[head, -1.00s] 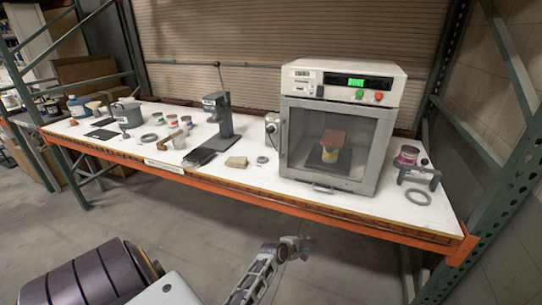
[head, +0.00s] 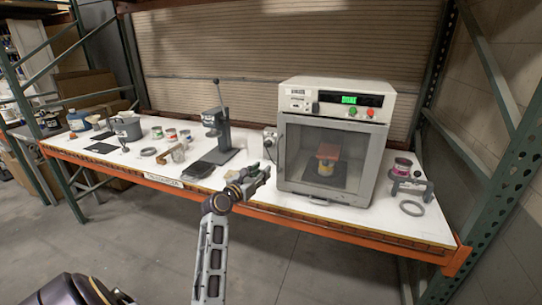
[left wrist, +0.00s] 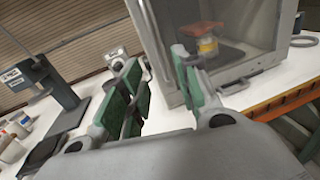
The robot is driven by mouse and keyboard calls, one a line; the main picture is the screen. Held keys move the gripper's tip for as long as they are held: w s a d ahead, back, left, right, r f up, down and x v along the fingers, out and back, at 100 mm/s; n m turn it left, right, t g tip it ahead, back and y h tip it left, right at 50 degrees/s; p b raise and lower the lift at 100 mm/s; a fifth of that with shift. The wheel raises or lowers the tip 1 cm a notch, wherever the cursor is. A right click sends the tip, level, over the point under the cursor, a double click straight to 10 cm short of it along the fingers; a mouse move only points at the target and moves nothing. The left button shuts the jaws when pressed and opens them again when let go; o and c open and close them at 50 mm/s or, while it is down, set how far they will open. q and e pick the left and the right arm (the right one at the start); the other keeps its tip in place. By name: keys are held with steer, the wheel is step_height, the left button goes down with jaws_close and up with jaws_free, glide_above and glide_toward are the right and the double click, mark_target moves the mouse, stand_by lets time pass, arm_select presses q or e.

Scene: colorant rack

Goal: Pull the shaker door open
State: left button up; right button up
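The shaker (head: 334,140) is a white and grey box on the right part of the bench, with a lit green display. Its door (head: 300,161), a grey frame with a clear pane, looks closed. A can with a red-orange top (head: 327,159) shows inside. My right gripper is in neither view.
A grey press with a lever (head: 219,135) stands left of the shaker. Several cans and tools fill the left bench. The orange beam (head: 305,220) runs along the front edge.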

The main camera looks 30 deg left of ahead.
arm_select(q)
steer(key=shift+s+a+r, duration=0.2)
steer(key=shift+s+r, duration=0.05)
steer(key=shift+r, duration=0.25)
steer(key=shift+w, duration=0.1)
steer(key=p, duration=0.1)
glide_above(277, 170)
steer(key=shift+w+a, duration=0.1)
steer(key=shift+w, duration=0.2)
stand_by(0.8)
jaws_close()
stand_by(0.4)
